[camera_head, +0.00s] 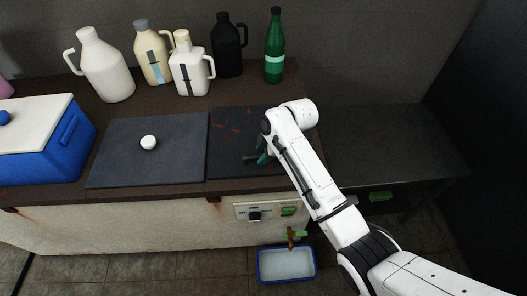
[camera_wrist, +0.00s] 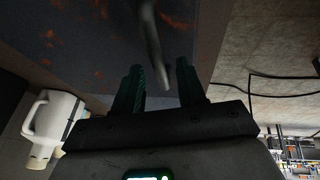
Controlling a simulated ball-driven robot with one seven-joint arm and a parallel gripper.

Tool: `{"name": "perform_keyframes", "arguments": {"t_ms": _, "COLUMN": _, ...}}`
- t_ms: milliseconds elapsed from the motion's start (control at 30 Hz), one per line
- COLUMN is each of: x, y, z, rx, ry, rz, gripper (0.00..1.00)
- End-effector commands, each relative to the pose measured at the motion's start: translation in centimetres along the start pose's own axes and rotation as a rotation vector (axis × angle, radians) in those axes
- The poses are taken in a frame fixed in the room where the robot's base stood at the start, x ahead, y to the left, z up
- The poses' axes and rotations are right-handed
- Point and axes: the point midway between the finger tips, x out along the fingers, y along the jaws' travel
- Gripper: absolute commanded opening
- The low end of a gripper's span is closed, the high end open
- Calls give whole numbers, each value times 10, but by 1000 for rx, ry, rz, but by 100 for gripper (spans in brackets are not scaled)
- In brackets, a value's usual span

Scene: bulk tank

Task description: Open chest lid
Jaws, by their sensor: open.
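A dark, rust-spotted lid (camera_head: 228,128) is set flat in the brown top of a long white chest (camera_head: 130,237) and looks shut. It also fills the upper left of the wrist view (camera_wrist: 85,45). A dark handle (camera_head: 250,160) shows near its front edge. In the wrist view this appears as a thin grey bar (camera_wrist: 152,40). My gripper (camera_head: 265,158) is low over this lid, beside the handle. Its two teal fingers (camera_wrist: 160,83) are apart, with the bar's end between them. Whether they touch the bar I cannot tell.
A second dark panel with a white knob (camera_head: 149,142) lies left of the lid. A blue cooler (camera_head: 60,150) stands at far left. Several jugs and a green bottle (camera_head: 274,50) line the back. A blue tub (camera_head: 286,264) sits on the floor below a tap.

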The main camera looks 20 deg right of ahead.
Motion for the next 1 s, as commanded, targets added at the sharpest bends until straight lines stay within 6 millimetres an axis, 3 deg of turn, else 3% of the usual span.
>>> {"name": "perform_keyframes", "arguments": {"t_ms": 133, "x": 0, "y": 0, "z": 0, "rx": 0, "ry": 0, "rz": 0, "gripper": 40}}
{"name": "perform_keyframes", "arguments": {"t_ms": 567, "x": 0, "y": 0, "z": 0, "rx": 0, "ry": 0, "rz": 0, "gripper": 0}}
{"name": "perform_keyframes", "arguments": {"t_ms": 1000, "x": -1, "y": 0, "z": 0, "rx": 0, "ry": 0, "rz": 0, "gripper": 0}}
